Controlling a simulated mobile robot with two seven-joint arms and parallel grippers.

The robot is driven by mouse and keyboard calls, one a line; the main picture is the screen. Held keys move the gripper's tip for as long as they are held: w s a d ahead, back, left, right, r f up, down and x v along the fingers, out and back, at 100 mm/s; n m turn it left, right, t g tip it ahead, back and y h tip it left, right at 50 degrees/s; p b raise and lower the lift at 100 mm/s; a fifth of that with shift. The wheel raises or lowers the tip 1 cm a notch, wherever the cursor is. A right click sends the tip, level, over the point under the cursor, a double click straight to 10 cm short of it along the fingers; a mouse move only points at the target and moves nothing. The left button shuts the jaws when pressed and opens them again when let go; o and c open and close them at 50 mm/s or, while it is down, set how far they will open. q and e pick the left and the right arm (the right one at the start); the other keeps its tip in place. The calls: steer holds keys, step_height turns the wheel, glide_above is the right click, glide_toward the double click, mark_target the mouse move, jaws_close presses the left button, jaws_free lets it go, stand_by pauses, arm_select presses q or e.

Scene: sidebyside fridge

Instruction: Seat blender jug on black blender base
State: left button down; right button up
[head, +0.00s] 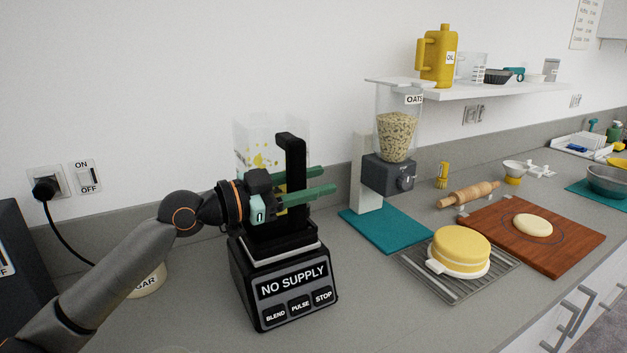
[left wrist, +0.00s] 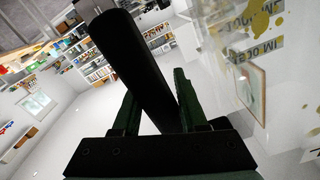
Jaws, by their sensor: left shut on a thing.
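The clear blender jug (head: 258,146), with yellow specks and a black handle (head: 292,155), is over the black blender base (head: 285,282). The base's panel reads "NO SUPPLY", with BLEND, PULSE and STOP buttons. My left gripper (head: 328,180) comes in from the left and is shut on the jug handle; its green fingers lie either side of it. In the left wrist view the handle (left wrist: 138,70) passes between the fingers, beside the clear jug wall (left wrist: 230,85). The jug looks upright. My arm partly hides its lower part, and I cannot tell whether it sits fully down.
An oats dispenser (head: 397,125) and teal mat (head: 385,228) stand right of the base. Farther right are a yellow cake (head: 460,248) on a rack and dough on a wooden board (head: 565,245). A plug (head: 46,188) is in the left wall outlet.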

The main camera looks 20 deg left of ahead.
arm_select(q)
steer(key=shift+c, duration=1.8)
jaws_free()
steer(key=b+v, duration=0.6)
steer(key=v, duration=0.6)
steer(key=shift+s+b, duration=0.3)
arm_select(e)
steer(key=shift+y, duration=0.3)
steer(key=f, duration=0.1)
steer(key=a+f, duration=0.1)
steer(key=f, duration=0.1)
steer(key=w+a+f, duration=0.1)
steer(key=shift+w+a+f, duration=0.1)
steer(key=shift+f, duration=0.15)
arm_select(q)
steer(key=shift+a, duration=0.15)
